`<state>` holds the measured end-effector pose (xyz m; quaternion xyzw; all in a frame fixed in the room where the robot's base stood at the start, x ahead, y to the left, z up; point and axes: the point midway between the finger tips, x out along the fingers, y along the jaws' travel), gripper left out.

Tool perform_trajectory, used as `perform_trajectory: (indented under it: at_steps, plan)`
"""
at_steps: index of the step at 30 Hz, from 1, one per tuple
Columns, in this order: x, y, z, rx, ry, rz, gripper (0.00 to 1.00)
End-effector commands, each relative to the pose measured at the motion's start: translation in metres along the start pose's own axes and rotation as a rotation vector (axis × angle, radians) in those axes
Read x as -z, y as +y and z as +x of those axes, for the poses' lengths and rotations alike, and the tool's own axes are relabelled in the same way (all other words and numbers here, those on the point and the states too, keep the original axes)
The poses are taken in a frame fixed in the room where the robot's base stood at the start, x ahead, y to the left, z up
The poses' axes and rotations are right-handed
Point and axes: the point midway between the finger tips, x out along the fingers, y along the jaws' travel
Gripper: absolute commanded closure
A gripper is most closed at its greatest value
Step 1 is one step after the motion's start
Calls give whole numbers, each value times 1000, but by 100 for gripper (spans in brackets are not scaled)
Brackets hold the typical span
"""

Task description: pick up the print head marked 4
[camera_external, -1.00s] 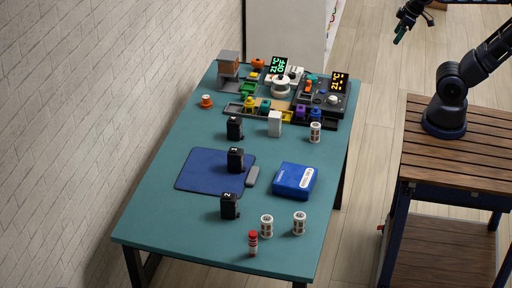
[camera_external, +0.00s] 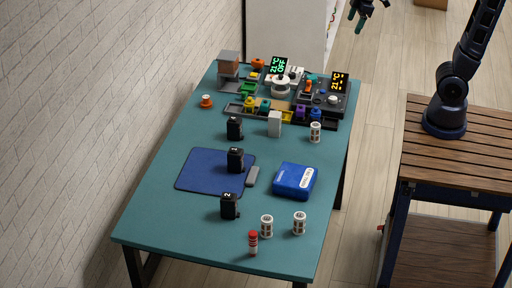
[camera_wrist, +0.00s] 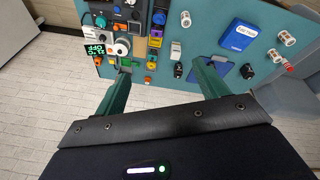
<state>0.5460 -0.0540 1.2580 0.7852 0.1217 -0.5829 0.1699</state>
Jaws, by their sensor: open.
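Several black print heads stand on the teal table: one near the back (camera_external: 234,128), one on the dark blue mat (camera_external: 235,161), and one nearer the front (camera_external: 229,207). The front one has a white mark that looks like a 2. The marks on the other two are too small to read, so I cannot tell which is 4. Two black heads also show in the wrist view, at the middle (camera_wrist: 178,70) and right (camera_wrist: 247,71). My gripper (camera_external: 357,17) is open and empty, high beyond the table's right side. Its green fingers (camera_wrist: 160,78) also show in the wrist view.
A blue box (camera_external: 294,181), a grey stick (camera_external: 252,176), a white block (camera_external: 274,124), white spools (camera_external: 299,223) and a red-capped tube (camera_external: 253,243) stand on the table. Coloured devices crowd its back end. Its left front is clear.

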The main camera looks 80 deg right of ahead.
Motion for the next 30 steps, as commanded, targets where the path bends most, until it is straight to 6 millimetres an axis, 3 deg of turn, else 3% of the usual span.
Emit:
perform_trajectory:
  at_steps: [3, 14, 23, 30]
  plan:
    - [32, 6, 14, 9, -21, -76, 27]
    - [122, 18, 68, 43, -68, -306, 27]
    - [190, 20, 131, 81, -101, -495, 27]
    - [238, 17, 192, 116, -124, -646, 27]
